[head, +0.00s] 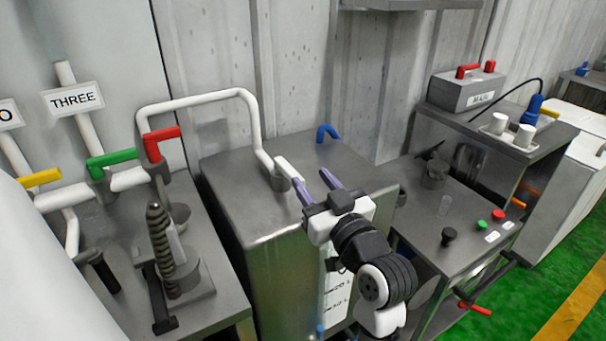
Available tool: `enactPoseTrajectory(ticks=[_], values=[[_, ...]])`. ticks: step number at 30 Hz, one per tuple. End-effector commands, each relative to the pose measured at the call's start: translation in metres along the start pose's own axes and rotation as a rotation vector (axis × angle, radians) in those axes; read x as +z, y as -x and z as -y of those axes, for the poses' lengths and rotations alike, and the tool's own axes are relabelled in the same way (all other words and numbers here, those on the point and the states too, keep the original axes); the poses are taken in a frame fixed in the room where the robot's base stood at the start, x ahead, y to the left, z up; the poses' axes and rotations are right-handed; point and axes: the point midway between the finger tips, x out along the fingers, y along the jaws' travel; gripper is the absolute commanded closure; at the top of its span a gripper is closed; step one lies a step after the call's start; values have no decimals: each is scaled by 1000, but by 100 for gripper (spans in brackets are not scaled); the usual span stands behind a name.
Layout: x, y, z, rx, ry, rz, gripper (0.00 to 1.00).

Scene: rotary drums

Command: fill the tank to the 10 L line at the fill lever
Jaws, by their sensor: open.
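The tank (243,190) is a grey metal box in the middle of the head view. A white pipe (258,125) comes down to a collar on its top. A short white handle (288,167) leans at that collar, and a blue curved handle (327,131) stands at the back of the top. I cannot tell for certain which is the fill lever. My gripper (311,178) is open and empty above the tank top, its left purple finger close to the white handle. A white level strip (335,290) on the front carries litre marks, partly hidden by my arm; no liquid level can be made out.
Left is a metal bench (215,290) with red, green and yellow handled pipes and a "THREE" sign (76,98). Right is a counter (455,245) with red and green buttons and a black knob. Green floor lies at right.

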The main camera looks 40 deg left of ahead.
Motion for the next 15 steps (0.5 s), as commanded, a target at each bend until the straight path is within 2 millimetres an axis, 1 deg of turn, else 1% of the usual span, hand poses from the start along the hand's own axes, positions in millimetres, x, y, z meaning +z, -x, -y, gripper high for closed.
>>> enactPoseTrajectory(ticks=[1,3,7,11,15], values=[[16,8,-4,-13,-13,50,58],[29,14,-6,-35,-22,98,58],[39,18,-6,-55,-30,135,58],[39,4,-4,-59,-31,138,58],[42,-23,-2,-60,-31,138,58]])
